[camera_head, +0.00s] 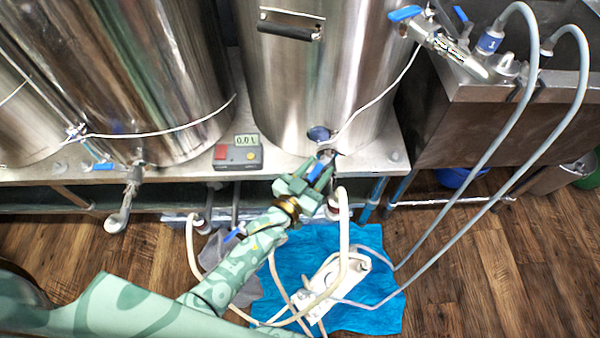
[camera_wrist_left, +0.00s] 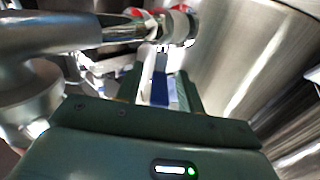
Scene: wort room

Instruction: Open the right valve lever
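The right valve lever (camera_head: 324,163) is a small blue handle at the foot of the right steel kettle (camera_head: 310,90), partly hidden by my gripper. My left gripper (camera_head: 312,172), green, reaches up to it from below. In the left wrist view the blue lever (camera_wrist_left: 160,88) stands between the two fingers of the left gripper (camera_wrist_left: 159,84), with a pale strip beside it. The fingers are apart, and I see no clear grip on the lever. The steel valve body (camera_wrist_left: 165,25) lies just beyond the fingertips. My right gripper is not in view.
A left kettle (camera_head: 150,80) has its own blue-handled valve (camera_head: 103,166). A grey control box (camera_head: 238,157) with a red button sits on the steel bench between them. Hoses and a white pump (camera_head: 330,285) lie over a blue towel (camera_head: 385,310).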

